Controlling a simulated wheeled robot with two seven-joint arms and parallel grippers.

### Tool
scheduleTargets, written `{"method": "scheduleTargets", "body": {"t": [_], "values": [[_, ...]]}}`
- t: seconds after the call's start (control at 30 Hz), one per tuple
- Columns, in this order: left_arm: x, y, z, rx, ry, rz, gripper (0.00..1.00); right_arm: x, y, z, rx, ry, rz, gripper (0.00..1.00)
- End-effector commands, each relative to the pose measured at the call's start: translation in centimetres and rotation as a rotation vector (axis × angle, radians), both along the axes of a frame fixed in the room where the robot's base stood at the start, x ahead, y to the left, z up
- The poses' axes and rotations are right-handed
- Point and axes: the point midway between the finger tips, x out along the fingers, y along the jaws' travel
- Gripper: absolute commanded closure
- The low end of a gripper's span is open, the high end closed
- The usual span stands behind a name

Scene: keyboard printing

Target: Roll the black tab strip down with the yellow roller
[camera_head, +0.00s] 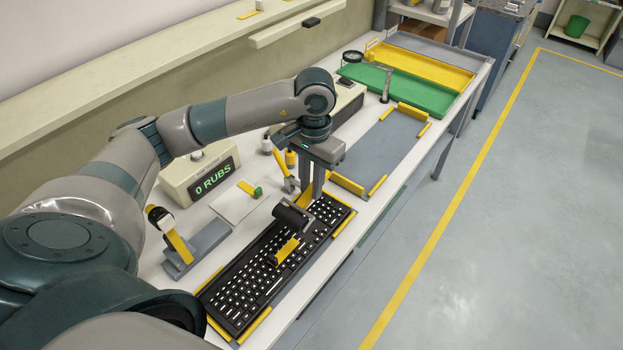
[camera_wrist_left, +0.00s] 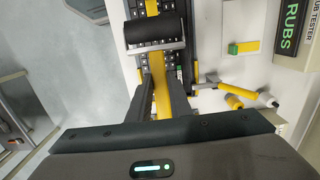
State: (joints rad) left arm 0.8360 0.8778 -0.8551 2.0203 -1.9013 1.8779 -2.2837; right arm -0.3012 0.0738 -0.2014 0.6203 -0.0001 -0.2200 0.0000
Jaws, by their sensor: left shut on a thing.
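My left gripper (camera_head: 308,198) is shut on the yellow handle of the roller. In the left wrist view the handle (camera_wrist_left: 162,98) runs between the two fingers. The roller's black drum (camera_head: 293,217) sits in a grey frame over the black keyboard (camera_head: 236,291). I cannot tell whether the drum touches the surface below. A short yellow strip (camera_head: 286,251) with a dark end lies across the keys just in front of the drum. I cannot pick out a separate black strip against the dark keyboard and drum. My right gripper is not in view.
A tester box reading "0 RUBS" (camera_head: 212,178) stands behind the keyboard. A stand with a yellow arm (camera_head: 180,245) is at left. A white pad (camera_head: 232,203) holds a yellow-green piece. A grey mat (camera_head: 378,150) with yellow corner blocks and green tray (camera_head: 400,92) lie farther right.

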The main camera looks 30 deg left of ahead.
Motion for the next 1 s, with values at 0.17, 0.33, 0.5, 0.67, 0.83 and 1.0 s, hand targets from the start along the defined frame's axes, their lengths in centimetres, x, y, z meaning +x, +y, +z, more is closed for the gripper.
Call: {"method": "scheduleTargets", "body": {"t": [0.17,0.33,0.5,0.67,0.83,1.0], "values": [[0.0,-0.1,0.0,0.0,0.0,0.0,1.0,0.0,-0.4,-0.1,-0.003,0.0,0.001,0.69],[0.0,-0.1,-0.2,-0.001,0.001,0.0,1.0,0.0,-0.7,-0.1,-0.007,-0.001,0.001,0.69],[0.0,-0.1,-0.8,0.0,0.001,0.0,1.0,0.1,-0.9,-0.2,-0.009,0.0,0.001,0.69],[-0.1,-0.1,-1.9,-0.001,0.003,-0.001,1.0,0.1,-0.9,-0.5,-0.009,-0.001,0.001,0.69],[0.0,-0.1,-3.5,-0.002,0.002,0.0,1.0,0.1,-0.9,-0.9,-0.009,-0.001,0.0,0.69],[0.0,-0.1,-5.2,0.0,0.003,0.001,1.0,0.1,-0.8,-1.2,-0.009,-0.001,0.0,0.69]]}}
